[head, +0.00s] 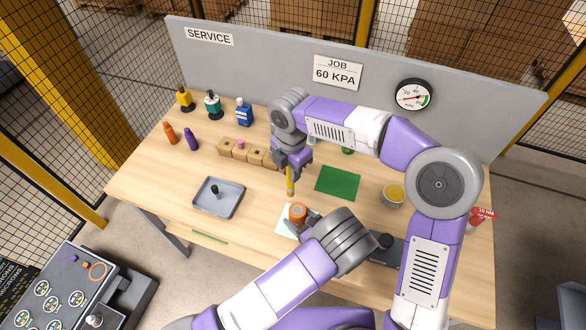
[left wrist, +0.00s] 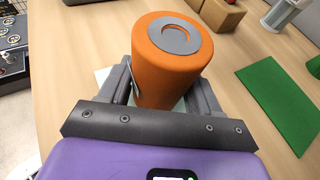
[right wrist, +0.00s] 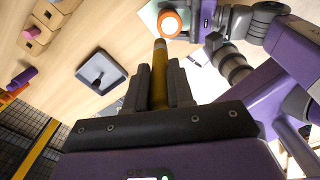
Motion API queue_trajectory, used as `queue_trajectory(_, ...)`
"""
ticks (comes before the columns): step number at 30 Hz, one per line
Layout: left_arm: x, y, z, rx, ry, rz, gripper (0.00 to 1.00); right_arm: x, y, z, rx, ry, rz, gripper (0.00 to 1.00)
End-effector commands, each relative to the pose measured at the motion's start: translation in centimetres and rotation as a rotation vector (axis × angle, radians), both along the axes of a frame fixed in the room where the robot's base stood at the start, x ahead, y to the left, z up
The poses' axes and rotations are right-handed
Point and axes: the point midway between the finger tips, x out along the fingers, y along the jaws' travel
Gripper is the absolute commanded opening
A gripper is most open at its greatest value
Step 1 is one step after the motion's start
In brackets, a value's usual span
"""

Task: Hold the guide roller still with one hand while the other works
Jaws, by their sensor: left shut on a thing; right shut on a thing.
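The guide roller is an orange cylinder with a grey ring on top (head: 297,211). It stands upright on a white sheet (head: 284,226). My left gripper (head: 303,222) is shut around the roller; in the left wrist view the roller (left wrist: 168,72) sits between both fingers. My right gripper (head: 289,164) is shut on a slim yellow tool (head: 290,182), held pointing down above and just behind the roller. In the right wrist view the yellow tool (right wrist: 159,75) has a grey band near its tip, and the tip looks apart from the roller (right wrist: 170,23).
A grey tray (head: 232,206) with a dark knobbed piece lies left. A wooden block row (head: 228,147) and several bottles stand behind. A green mat (head: 338,182) and a yellow-filled cup (head: 393,194) are right. A green stick (head: 210,236) lies at the front left.

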Motion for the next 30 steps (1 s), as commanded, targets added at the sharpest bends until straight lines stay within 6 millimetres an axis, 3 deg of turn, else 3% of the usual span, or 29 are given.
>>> queue_trajectory(25,0.0,0.0,0.0,0.001,-0.001,0.000,0.28,0.0,0.0,-7.4,-0.001,0.003,0.002,0.00)
queue_trajectory(30,0.0,0.0,0.0,0.001,-0.001,0.000,0.28,-0.6,-1.4,-7.9,-0.001,0.001,0.001,0.00)
